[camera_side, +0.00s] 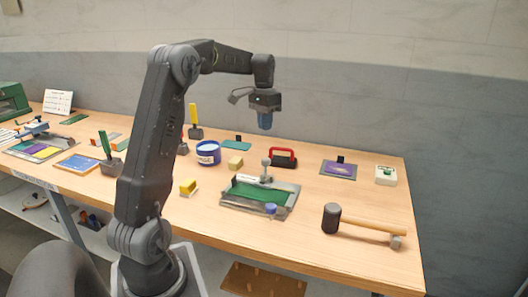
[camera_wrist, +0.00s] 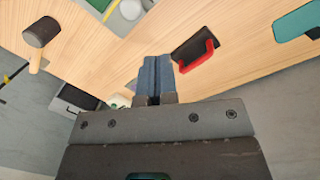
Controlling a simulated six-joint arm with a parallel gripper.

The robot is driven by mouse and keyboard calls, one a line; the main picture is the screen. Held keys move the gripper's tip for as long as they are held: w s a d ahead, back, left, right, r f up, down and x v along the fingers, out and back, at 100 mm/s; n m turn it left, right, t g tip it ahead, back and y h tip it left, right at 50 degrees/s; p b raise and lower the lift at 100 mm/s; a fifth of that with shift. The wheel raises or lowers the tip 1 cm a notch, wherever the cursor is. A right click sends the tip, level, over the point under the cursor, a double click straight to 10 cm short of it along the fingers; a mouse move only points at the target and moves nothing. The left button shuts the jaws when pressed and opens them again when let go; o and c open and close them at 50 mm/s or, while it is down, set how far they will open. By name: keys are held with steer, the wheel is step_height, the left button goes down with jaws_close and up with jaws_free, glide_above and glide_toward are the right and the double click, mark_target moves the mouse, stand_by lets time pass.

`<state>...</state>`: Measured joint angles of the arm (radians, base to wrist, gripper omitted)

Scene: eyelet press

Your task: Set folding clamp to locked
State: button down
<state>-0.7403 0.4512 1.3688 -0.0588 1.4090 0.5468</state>
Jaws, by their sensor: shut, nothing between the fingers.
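No part is labelled as the folding clamp, and I cannot tell for certain which one it is. A grey fixture (camera_side: 282,210) with a green bed has an upright lever with a round grey knob (camera_side: 266,161). This knob also shows at the top of the wrist view (camera_wrist: 131,9). Behind the fixture is a black block with a red handle (camera_side: 283,151), which in the wrist view (camera_wrist: 199,59) lies right of my fingers. My gripper (camera_side: 265,122) hangs above the back of the table, apart from everything. Its blue fingers (camera_wrist: 155,75) are shut and empty.
A mallet (camera_side: 360,222) lies at the front right. A blue tub (camera_side: 208,153), a yellow block (camera_side: 188,187) and a tan block (camera_side: 235,162) stand left of the fixture. A purple plate (camera_side: 338,170) and a white box with a green button (camera_side: 386,175) are at the right.

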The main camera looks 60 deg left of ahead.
steer(key=w+a+m+g+h, duration=0.1)
steer(key=w+a+m+h, duration=0.1)
steer(key=a+m, duration=0.25)
steer(key=m+h, duration=0.1)
glide_toward(265, 171)
step_height(265, 171, down, 4)
steer(key=a, duration=0.1)
steer(key=shift+w+d+f, duration=0.25)
steer(key=shift+w, duration=0.1)
steer(key=shift+d, duration=0.1)
stand_by(0.4)
steer(key=shift+s+d, duration=0.55)
steer(key=shift+d, duration=0.2)
